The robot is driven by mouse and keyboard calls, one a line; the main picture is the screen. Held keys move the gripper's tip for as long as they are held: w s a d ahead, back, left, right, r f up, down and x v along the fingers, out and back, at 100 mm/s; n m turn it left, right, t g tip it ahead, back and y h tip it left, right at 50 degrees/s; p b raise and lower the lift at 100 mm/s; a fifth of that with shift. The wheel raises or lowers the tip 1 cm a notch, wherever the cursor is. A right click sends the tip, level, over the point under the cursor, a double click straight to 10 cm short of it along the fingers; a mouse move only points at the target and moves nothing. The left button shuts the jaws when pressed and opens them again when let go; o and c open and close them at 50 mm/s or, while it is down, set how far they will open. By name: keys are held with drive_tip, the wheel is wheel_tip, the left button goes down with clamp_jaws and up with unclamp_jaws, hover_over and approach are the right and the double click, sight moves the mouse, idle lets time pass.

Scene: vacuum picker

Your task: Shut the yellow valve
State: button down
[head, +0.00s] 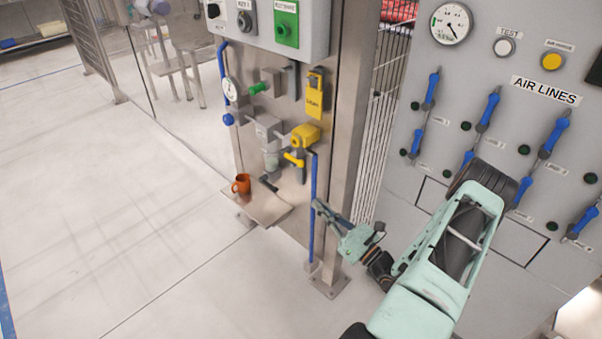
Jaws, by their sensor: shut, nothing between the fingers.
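The yellow valve (304,138) is on the steel panel, above and left of my gripper. A yellow handle (293,159) shows just below its body, pointing to the left; its exact angle is hard to tell. A yellow tag or lockout piece (315,95) hangs on the panel above the valve. A blue hose (313,205) runs down from the valve area. My gripper (318,208) is shut and empty, in front of the lower right of the panel, below the valve and apart from it.
The AIR LINES panel (455,110) with several blue handles stands right, behind my arm. A green knob (259,88) is left of the valve. Open floor (90,200) lies left.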

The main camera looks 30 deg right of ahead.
sight(293, 157)
drive_tip(key=shift+d, duration=0.2)
drive_tip(key=w+a+r+b, duration=0.2)
drive_tip(key=w+r, duration=0.4)
drive_tip(key=w, duration=0.3)
drive_tip(key=shift+w+r, duration=0.15)
drive_tip(key=shift+w, duration=0.1)
drive_tip(key=shift+a+r, duration=0.1)
idle(0.5)
drive_tip(key=shift+s+r+p, duration=0.1)
drive_tip(key=shift+r+p, duration=0.1)
drive_tip(key=shift+p, duration=0.65)
